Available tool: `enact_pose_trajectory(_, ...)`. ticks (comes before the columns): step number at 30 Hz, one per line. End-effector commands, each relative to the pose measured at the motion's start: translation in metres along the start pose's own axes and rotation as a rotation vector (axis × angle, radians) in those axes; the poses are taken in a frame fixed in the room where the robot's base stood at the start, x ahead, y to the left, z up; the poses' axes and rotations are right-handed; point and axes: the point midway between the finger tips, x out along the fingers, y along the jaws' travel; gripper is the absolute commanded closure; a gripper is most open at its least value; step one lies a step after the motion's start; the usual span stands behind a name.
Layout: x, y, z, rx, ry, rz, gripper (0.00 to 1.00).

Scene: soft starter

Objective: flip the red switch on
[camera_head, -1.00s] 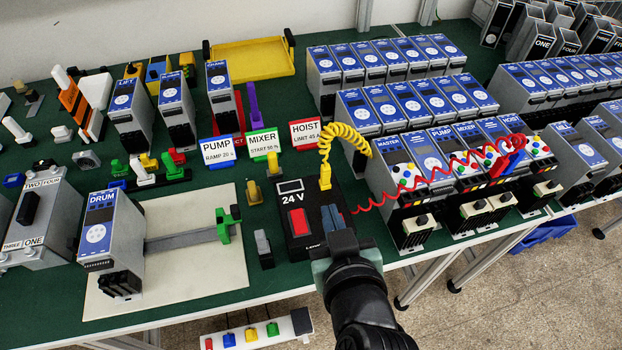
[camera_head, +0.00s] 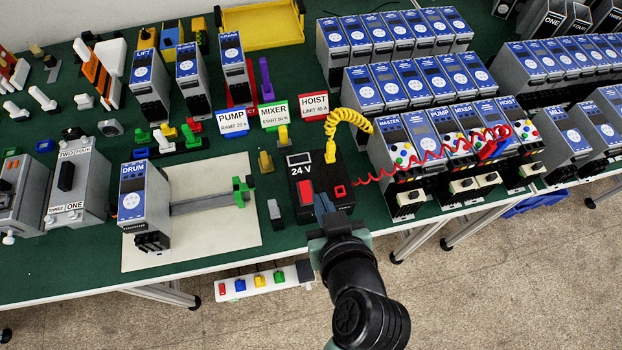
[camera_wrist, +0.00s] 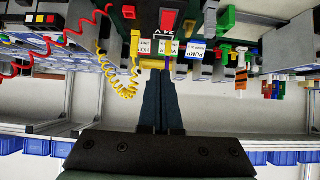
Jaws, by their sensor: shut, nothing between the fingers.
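A red rocker switch (camera_head: 306,190) sits on the front left of the black 24 V supply box (camera_head: 300,218). It also shows at the top of the wrist view (camera_wrist: 168,18). Which way the rocker is tilted I cannot tell. My gripper (camera_head: 322,203) is shut and empty, its dark blue fingers pointing at the box's front, just right of the red switch. In the wrist view the shut fingers (camera_wrist: 161,84) lie side by side below the switch. Whether they touch the box is unclear. A power strip below the table edge also carries a red switch (camera_head: 222,289).
A yellow coiled cable (camera_head: 340,116) and a red coiled cable (camera_head: 405,170) run from the box. A small grey block (camera_head: 275,213) stands to its left, near a cream board (camera_head: 215,248) with the DRUM unit (camera_head: 143,205). Grey drive units stand to the right.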

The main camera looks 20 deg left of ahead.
Motion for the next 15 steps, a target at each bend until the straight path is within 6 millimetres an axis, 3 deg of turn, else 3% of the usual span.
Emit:
enact_pose_trajectory(5, 0.013, 0.0, -0.002, 0.001, 0.001, -0.002, 1.0)
enact_pose_trajectory(15, 0.072, 0.0, -0.002, -0.001, 0.0, -0.002, 1.0)
